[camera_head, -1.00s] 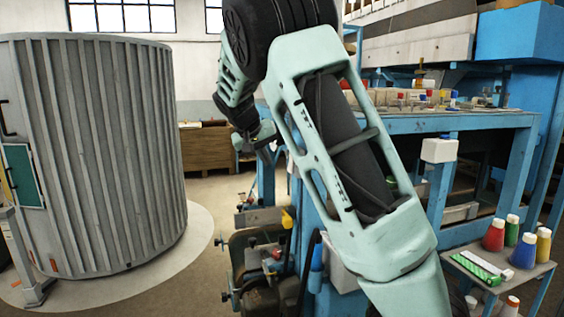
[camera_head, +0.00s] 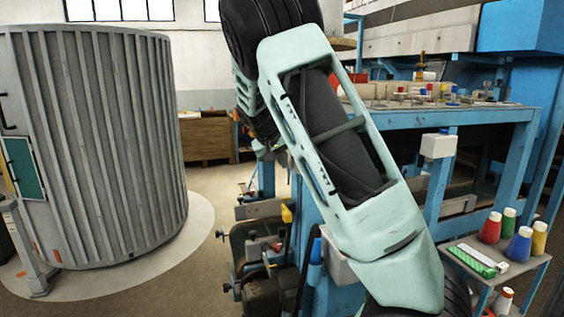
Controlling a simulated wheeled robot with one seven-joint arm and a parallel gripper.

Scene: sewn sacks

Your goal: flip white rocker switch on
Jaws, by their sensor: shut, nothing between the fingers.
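I cannot make out a white rocker switch. A small white box (camera_head: 438,146) is fixed to the front of the blue workbench frame (camera_head: 437,195), right of my arm. Whether it bears a switch is too small to tell. My mint-green and black arm fills the middle of the view and rises toward the upper left. My gripper is hidden behind my arm links, so its fingers and anything near them do not show.
A large ribbed grey cylinder (camera_head: 95,150) stands at left on a pale round floor patch. A small side table (camera_head: 530,272) with coloured thread cones (camera_head: 519,248) stands at lower right. Machinery (camera_head: 258,255) sits below my arm. Open floor (camera_head: 215,210) lies between cylinder and machinery.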

